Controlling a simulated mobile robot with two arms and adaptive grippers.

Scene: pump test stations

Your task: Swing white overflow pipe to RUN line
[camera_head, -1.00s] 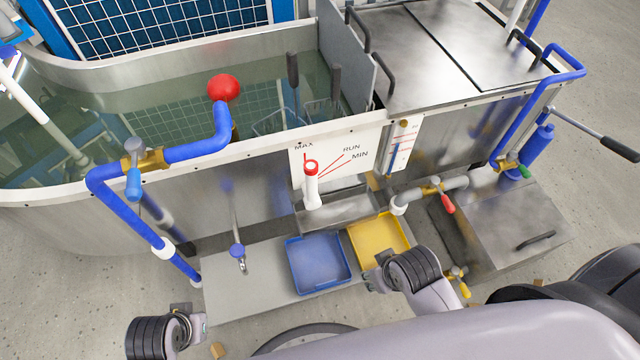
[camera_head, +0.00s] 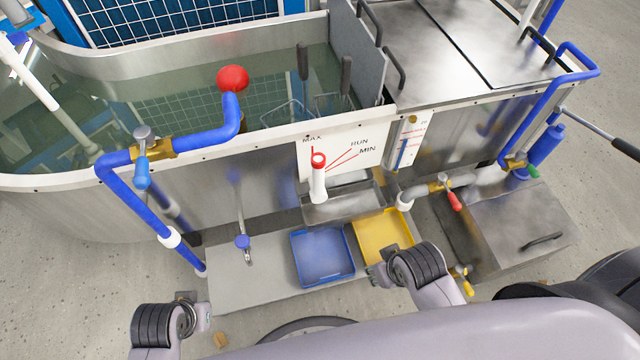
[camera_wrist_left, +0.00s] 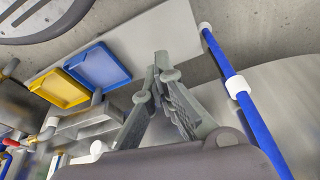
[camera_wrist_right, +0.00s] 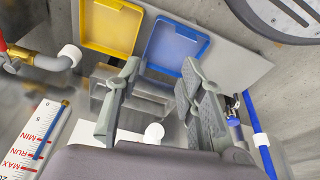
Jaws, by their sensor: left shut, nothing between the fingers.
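The white overflow pipe (camera_head: 318,185) with a red ring at its top stands nearly upright in front of the white plate (camera_head: 345,172). Its top is below the MAX label, along the MAX line; the RUN and MIN lines fan out to its right. My right gripper (camera_head: 376,274) is below and right of the pipe, apart from it. In the right wrist view its fingers (camera_wrist_right: 158,78) are open and empty; a white pipe end (camera_wrist_right: 154,132) shows beyond them. My left gripper (camera_head: 196,309) is at the lower left, shut and empty; its fingertips (camera_wrist_left: 161,62) meet in the left wrist view.
A blue tray (camera_head: 322,257) and a yellow tray (camera_head: 383,236) lie below the pipe. A blue pipe (camera_head: 150,205) with a valve runs down at left. A red-handled valve (camera_head: 453,199) is at right. A steel trough (camera_head: 345,207) sits under the plate.

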